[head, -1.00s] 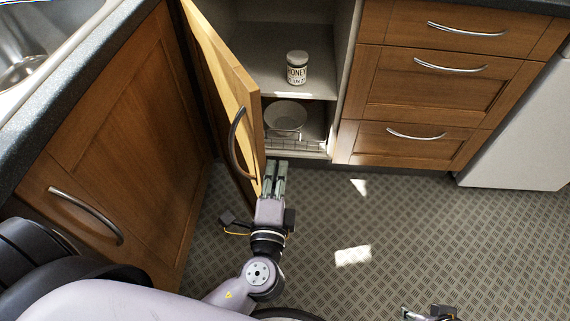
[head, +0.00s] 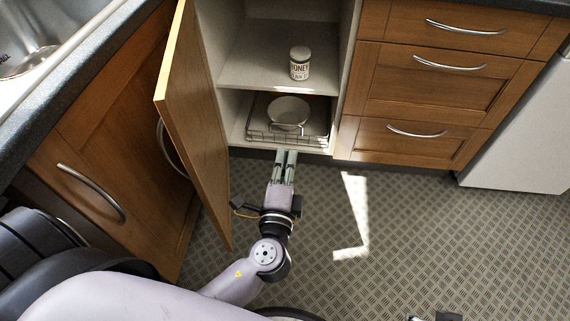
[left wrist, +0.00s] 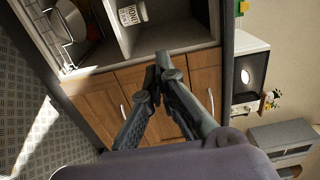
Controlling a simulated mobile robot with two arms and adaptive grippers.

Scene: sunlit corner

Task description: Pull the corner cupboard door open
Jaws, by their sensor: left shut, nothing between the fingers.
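The corner cupboard door (head: 195,120) stands wide open, swung out to the left, with its inner face partly showing. Its curved handle (head: 166,150) is on the outer side, beside the left cupboard front. My left gripper (head: 286,153) is shut and empty. It is right of the door's inner face, apart from the handle, low in front of the cupboard opening. It also shows shut in the left wrist view (left wrist: 160,62). A small part of my right arm (head: 440,316) shows at the bottom edge; its fingers cannot be made out.
Inside the cupboard, a honey jar (head: 300,63) stands on the shelf (head: 255,65). A pale bowl (head: 289,111) sits in a wire rack (head: 262,137) below. A drawer unit (head: 440,85) is at the right, and another cupboard front (head: 110,150) at the left. The patterned floor (head: 400,230) is clear.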

